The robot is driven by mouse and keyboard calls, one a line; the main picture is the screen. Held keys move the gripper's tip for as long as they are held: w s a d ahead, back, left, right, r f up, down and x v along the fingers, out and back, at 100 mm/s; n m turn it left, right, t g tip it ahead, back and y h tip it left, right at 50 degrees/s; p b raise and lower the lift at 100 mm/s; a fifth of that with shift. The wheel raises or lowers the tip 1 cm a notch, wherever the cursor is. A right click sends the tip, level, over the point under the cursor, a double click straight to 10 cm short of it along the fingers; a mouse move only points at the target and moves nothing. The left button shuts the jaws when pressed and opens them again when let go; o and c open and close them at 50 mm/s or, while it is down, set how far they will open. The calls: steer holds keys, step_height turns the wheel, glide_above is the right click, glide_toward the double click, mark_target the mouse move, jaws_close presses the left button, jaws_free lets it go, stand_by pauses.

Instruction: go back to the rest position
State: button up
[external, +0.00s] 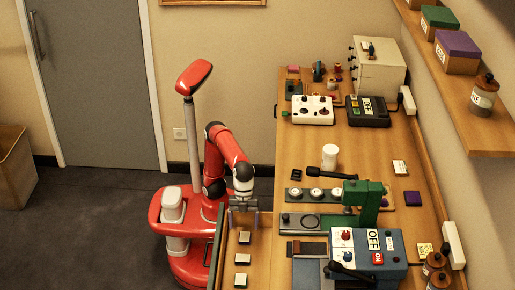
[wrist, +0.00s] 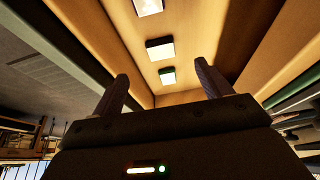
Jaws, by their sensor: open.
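My gripper (external: 243,217) hangs at the left edge of the wooden table (external: 290,155), beside my red base. In the external view it points down over the far end of an open drawer or tray (external: 222,240). In the wrist view my gripper (wrist: 162,88) shows two fingers spread wide with nothing between them. Beyond the fingers, several small pale-topped blocks lie in a row in the wooden tray, one of them a middle block (wrist: 160,48). They also show in the external view, with one block (external: 242,259) below my gripper.
A green press (external: 365,200) and a blue-grey control box (external: 375,252) stand on the table to the right. A white cylinder (external: 330,157) and a black-handled tool (external: 315,173) lie further back. A white joystick box (external: 313,110) is at the far end. The floor left of my base is clear.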

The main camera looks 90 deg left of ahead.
steer(key=w+a+r+n+t+b, duration=0.2)
steer(key=a+n+t+b, duration=0.3)
steer(key=a+t+b, duration=0.7)
steer(key=w+a+f+n+g+y+p, duration=0.25)
steer(key=a+f, duration=0.25)
steer(key=a, duration=0.3)
steer(key=w+a+f+n+g+y+p, duration=0.1)
steer(key=w+a+f+n+g+p, duration=0.15)
steer(key=a+f+n+g, duration=0.35)
steer(key=s+a+f+n+t+p, duration=0.1)
steer(key=a+f+n+p, duration=0.1)
steer(key=a, duration=0.7)
steer(key=s+a+f+n+t+p, duration=0.1)
steer(key=s+a+f+n+p, duration=0.1)
steer(key=a+p, duration=0.3)
steer(key=a+f+y, duration=0.1)
steer(key=a, duration=0.3)
steer(key=shift+s+a+f+p, duration=0.15)
steer(key=shift+a+f+p, duration=0.05)
steer(key=shift+a+p, duration=0.1)
steer(key=shift+n, duration=0.25)
